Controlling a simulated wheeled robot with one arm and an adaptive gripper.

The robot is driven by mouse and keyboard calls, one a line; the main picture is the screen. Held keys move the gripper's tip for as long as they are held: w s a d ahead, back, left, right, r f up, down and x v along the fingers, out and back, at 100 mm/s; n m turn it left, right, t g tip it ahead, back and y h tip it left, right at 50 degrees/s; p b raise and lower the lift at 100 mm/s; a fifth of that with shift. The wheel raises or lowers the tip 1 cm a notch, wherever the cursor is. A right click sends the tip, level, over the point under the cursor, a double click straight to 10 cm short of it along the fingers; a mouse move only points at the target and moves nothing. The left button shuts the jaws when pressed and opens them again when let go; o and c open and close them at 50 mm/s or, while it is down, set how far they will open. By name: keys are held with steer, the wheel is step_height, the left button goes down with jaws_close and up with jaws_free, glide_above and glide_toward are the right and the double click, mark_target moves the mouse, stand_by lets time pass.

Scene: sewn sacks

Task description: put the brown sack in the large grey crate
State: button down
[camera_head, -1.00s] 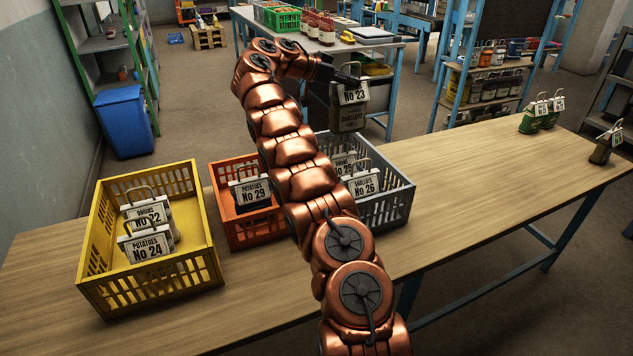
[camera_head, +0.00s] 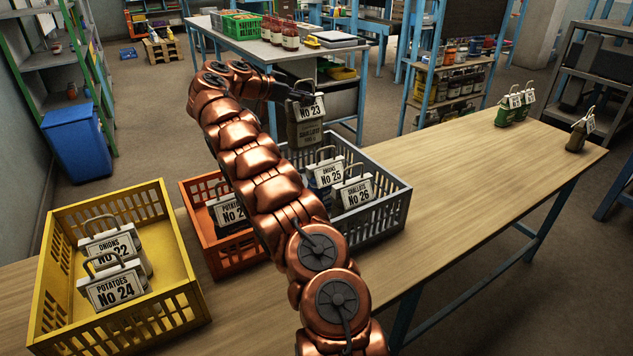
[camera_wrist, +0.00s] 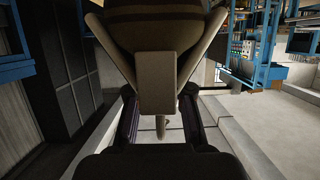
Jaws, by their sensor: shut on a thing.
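My gripper (camera_head: 290,92) is shut on the top of a dark brown sack (camera_head: 304,132) tagged No 23. The sack hangs upright over the back left part of the large grey crate (camera_head: 384,222), its lower end near the back rim; I cannot tell its exact height. In the wrist view the sack (camera_wrist: 155,32) fills the top middle, with the gripper fingers (camera_wrist: 158,112) below it. The grey crate holds two tagged sacks, onions No 25 (camera_head: 326,174) and shallots No 26 (camera_head: 354,192).
An orange crate (camera_head: 228,258) with a potatoes sack stands left of the grey crate, partly behind my arm. A yellow crate (camera_head: 180,305) with two sacks is further left. Two green sacks (camera_head: 508,112) and a brownish one (camera_head: 576,138) stand at the bench's far right. The bench between is clear.

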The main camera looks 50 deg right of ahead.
mark_target(288, 124)
steer(key=shift+f+p, duration=0.5)
steer(key=shift+f, duration=4.2)
steer(key=shift+f+b, duration=0.65)
steer(key=shift+b, duration=0.6)
steer(key=c, duration=1.1)
jaws_free()
steer(key=shift+o, duration=0.2)
steer(key=r+p, duration=0.1)
steer(key=p, duration=0.2)
steer(key=shift+r, duration=0.35)
steer(key=v, duration=0.3)
steer(key=b+v, duration=0.1)
steer(key=v, duration=0.3)
steer(key=b+v, duration=0.1)
steer(key=v, duration=0.3)
steer(key=shift+a+f, duration=0.1)
steer(key=shift+f, duration=0.2)
steer(key=shift+a+r+b, duration=0.25)
steer(key=shift+a+b, duration=0.05)
steer(key=shift+a, duration=0.1)
